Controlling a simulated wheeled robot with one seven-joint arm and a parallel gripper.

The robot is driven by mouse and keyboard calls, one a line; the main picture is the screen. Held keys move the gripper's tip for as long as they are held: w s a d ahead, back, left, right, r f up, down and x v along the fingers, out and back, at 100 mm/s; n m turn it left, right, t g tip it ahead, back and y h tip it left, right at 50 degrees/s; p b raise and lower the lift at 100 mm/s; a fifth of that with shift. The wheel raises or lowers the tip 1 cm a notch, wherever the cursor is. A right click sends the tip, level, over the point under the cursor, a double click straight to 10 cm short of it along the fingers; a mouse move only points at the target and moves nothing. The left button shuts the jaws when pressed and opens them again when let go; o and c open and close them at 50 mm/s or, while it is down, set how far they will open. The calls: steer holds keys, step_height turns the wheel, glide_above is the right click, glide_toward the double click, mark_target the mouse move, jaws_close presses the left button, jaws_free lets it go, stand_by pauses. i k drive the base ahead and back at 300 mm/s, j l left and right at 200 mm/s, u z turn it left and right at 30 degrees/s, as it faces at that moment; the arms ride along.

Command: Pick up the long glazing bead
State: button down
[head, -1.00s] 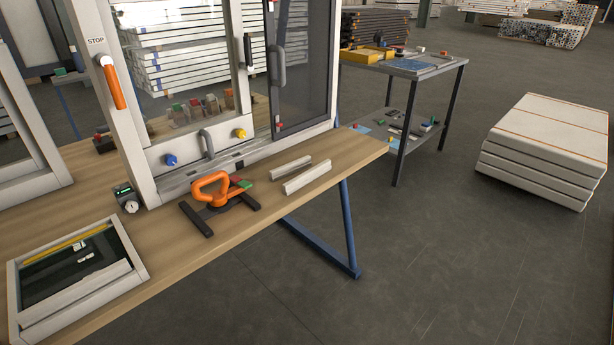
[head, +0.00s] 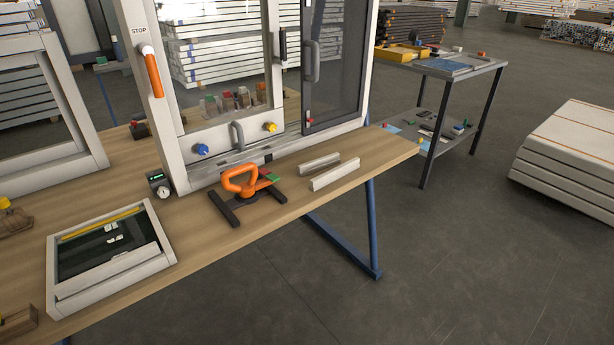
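Two pale glazing beads lie apart on the wooden workbench (head: 215,262), right of the orange-handled tool. The longer bead (head: 335,174) is nearer the bench's front edge. The shorter bead (head: 320,161) lies just behind it, at a slightly different angle. Both look free of other things. Another pale strip (head: 115,275) lies along the front of the framed tray at the left; whether it is loose I cannot tell. My gripper is not in view.
The orange-handled tool (head: 241,182) with black feet stands left of the beads. A tall white window frame (head: 165,120) rises behind them. The framed tray (head: 55,275) sits at the bench's left. A metal trolley (head: 465,70) and stacked white panels (head: 570,160) stand right, with open floor between.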

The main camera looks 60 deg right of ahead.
mark_target(317, 183)
steer(key=k+l+z, duration=0.15)
steer(key=l+z, duration=0.15)
steer(key=l, duration=0.65)
steer(key=l+z, duration=0.3)
steer(key=l, duration=0.65)
